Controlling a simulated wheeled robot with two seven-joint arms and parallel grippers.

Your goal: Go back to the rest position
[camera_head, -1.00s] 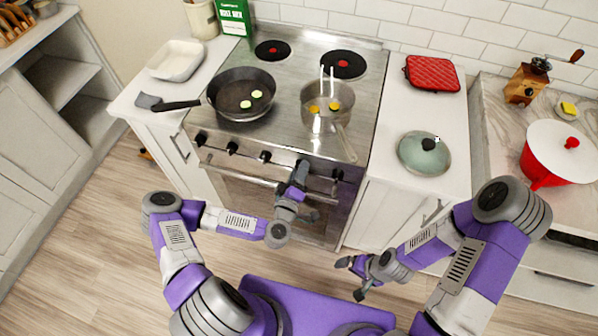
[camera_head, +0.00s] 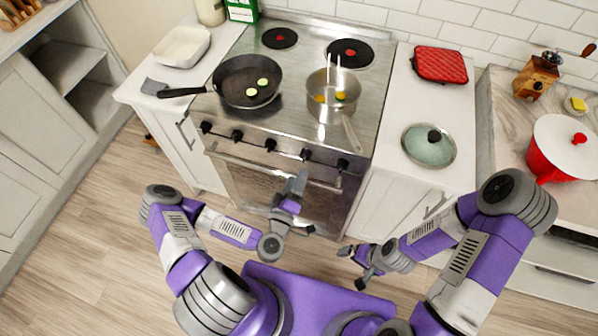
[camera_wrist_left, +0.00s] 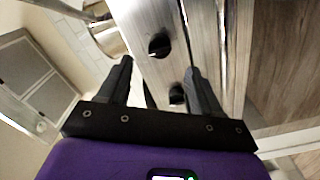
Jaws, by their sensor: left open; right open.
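My left gripper (camera_head: 301,177) hangs in front of the oven door, below the stove's front edge, empty. In the left wrist view its two dark fingers (camera_wrist_left: 158,68) are spread apart with nothing between them, facing the stove front and its black knobs. My right gripper (camera_head: 352,268) is open and empty, low over the floor in front of the cabinet to the right of the oven. Both arms are bent in front of my purple base.
The stove (camera_head: 300,122) carries a dark frying pan (camera_head: 232,94) with green slices and a steel saucepan (camera_head: 331,108) with yellow pieces. A lid (camera_head: 415,152) and a red pad (camera_head: 440,65) lie on the right counter. A red pot (camera_head: 541,165) stands farther right. The wooden floor is clear.

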